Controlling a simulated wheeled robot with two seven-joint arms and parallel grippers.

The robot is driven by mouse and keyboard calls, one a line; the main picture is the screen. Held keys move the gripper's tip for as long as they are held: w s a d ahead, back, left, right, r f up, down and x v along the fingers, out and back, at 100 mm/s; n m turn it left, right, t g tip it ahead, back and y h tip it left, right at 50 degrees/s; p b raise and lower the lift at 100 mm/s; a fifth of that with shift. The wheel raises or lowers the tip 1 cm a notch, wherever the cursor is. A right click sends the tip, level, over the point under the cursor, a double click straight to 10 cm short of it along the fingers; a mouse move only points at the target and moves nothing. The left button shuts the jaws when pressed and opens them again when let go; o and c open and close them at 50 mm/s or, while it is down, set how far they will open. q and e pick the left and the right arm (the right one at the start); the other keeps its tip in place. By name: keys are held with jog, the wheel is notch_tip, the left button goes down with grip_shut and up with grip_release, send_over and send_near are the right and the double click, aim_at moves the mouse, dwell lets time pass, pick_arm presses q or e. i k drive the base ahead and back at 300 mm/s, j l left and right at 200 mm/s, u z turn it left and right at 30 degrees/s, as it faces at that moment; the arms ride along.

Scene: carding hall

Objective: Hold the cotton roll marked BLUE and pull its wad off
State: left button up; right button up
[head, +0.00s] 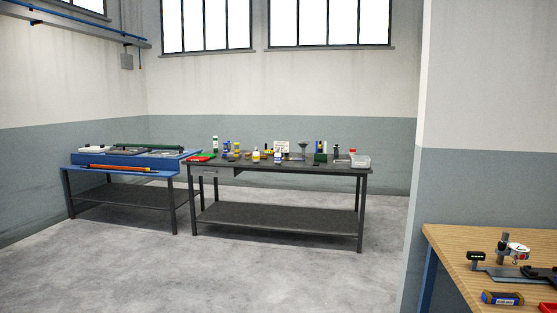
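I cannot make out which thing is the cotton roll marked BLUE; no marking is readable at this distance. Small upright items stand on the dark bench across the room, among them a white one with a blue band (277,158) and a white one with a yellow band (256,157). Whether either is a cotton roll, or has a wad, I cannot tell. Neither of my grippers shows in the head view.
The dark bench (280,219) has a lower shelf. A blue table (120,171) with long rods stands left of it. A wooden table (450,245) at the right front holds a blue and yellow cylinder (502,298). The grey floor (270,275) between is clear.

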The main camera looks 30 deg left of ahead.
aim_at(277, 158)
jog(key=i+j+u, duration=0.85)
jog(key=i+u, duration=0.25)
jog(key=i, duration=0.2)
jog(key=i+u, duration=0.25)
jog(key=i, duration=1.55)
jog(key=i+j, duration=0.1)
jog(key=i, duration=2.05)
